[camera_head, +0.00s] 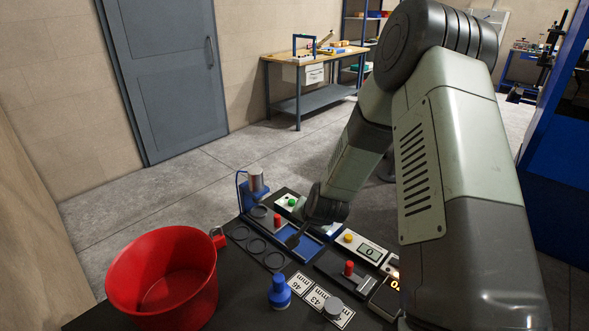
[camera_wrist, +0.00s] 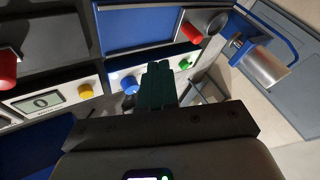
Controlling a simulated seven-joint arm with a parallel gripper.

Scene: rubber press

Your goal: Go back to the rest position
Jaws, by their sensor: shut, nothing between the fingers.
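My gripper (camera_head: 293,240) is low over the black bench (camera_head: 95,318), near the blue tray panel (camera_head: 312,250). In the wrist view its dark teal fingers (camera_wrist: 158,82) are together with nothing between them. They point toward the control panel that carries a green button (camera_wrist: 185,64) and a blue button (camera_wrist: 130,85). I cannot tell whether the fingertips touch anything. My arm comes down from the upper right and hides the right part of the bench.
A red bucket (camera_head: 130,278) stands at the bench's left. A blue stand with a metal cylinder (camera_head: 256,181), red-handled parts (camera_head: 349,268), a blue knob (camera_head: 279,293) and a yellow button (camera_wrist: 85,90) crowd the bench. Open floor lies behind, before a workbench (camera_head: 305,60).

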